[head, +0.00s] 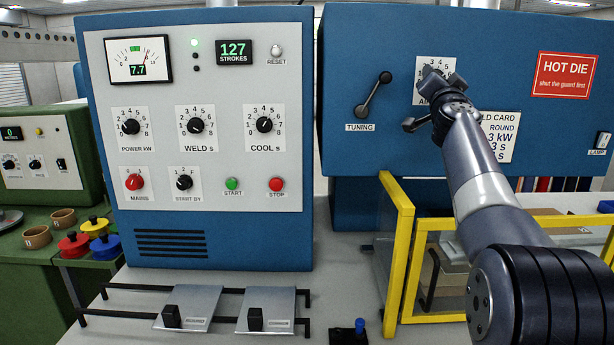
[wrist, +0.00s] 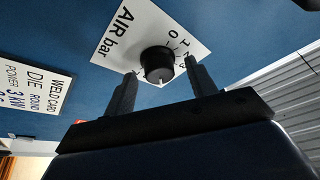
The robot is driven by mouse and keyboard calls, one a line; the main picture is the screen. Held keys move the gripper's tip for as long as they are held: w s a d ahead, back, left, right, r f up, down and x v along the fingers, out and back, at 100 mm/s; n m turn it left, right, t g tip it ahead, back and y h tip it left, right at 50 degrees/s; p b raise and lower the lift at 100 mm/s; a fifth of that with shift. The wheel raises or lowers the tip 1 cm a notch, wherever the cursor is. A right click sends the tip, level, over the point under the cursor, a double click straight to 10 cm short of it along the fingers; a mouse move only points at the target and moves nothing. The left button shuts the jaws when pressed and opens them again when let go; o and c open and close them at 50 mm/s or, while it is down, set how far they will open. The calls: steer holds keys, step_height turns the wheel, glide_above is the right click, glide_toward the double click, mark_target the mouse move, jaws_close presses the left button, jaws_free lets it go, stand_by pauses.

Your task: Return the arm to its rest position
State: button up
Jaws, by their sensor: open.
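My gripper (head: 444,84) is raised in front of the blue press head (head: 360,40), at the AIR bar dial plate (head: 421,66). In the wrist view my gripper (wrist: 160,76) is open, with one finger on each side of the black AIR knob (wrist: 158,64). Gaps show between the knob and both fingers. How far the fingertips are from the panel is hard to tell. In the head view my gripper hides most of this knob. My arm stretches up from the lower right corner.
The TUNING crank (head: 373,94) sits just left of my gripper. The weld card (head: 499,137) is partly behind my arm. The yellow-framed guard (head: 396,250) stands below, beside my arm. The control cabinet (head: 205,225) stands left, its display (head: 234,52) reading 127 strokes.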

steer(key=n+y+p, duration=0.1)
steer(key=n+y, duration=0.1)
steer(key=n, duration=0.3)
steer(key=n+t+y+p, duration=0.1)
steer(key=n+y, duration=0.2)
steer(key=n, duration=0.2)
steer(key=shift+d+r+p, duration=0.1)
steer(key=shift+d+p, duration=0.1)
steer(key=shift+p, duration=0.1)
steer(key=shift+n, duration=0.4)
steer(key=shift+y, duration=0.4)
